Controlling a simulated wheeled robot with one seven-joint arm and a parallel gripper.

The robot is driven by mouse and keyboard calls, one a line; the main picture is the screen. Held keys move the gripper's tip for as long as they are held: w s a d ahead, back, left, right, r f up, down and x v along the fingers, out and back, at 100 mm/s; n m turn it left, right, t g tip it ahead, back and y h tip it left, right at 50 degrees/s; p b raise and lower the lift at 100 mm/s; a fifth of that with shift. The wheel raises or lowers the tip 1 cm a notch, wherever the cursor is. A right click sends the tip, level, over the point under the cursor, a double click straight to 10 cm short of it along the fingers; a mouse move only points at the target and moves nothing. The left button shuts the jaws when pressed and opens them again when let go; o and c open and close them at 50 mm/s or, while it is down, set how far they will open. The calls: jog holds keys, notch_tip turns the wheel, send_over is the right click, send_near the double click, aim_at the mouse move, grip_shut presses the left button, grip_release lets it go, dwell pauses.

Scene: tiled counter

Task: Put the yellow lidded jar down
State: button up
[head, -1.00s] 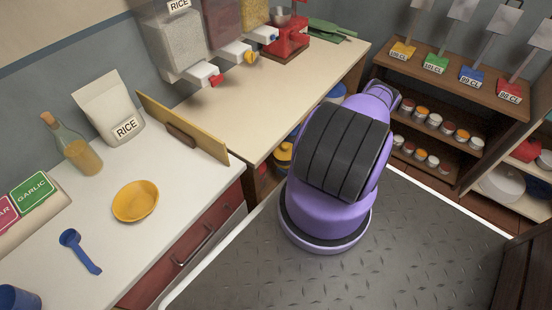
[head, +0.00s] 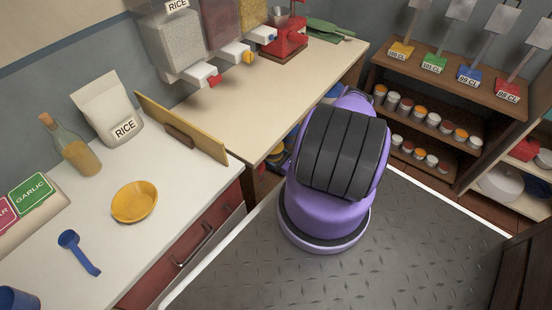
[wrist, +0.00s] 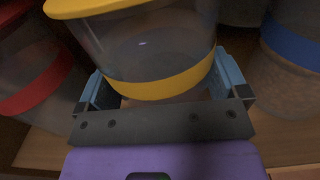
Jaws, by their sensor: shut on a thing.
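The yellow lidded jar (wrist: 150,45) fills the upper middle of the wrist view. It is clear, with a yellow lid at the top edge and a yellow band around its lower part. My gripper (wrist: 162,80) is shut on it, with one blue finger on each side of the band. Whether the jar's base touches the wooden surface below is hidden by my gripper. In the head view my arm blocks most of this spot, and I cannot make out the gripper there.
A red-banded jar (wrist: 35,80) stands close on the left and a blue-banded container (wrist: 290,75) close on the right. Bare wood (wrist: 45,152) shows at lower left. The counter (head: 265,95) with dispensers is above the low space beside my arm.

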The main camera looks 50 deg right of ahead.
jog(key=o, duration=0.9)
jog(key=shift+f, duration=0.1)
jog(key=shift+o, duration=0.2)
jog(key=s, duration=1.2)
jog(key=shift+d, duration=0.45)
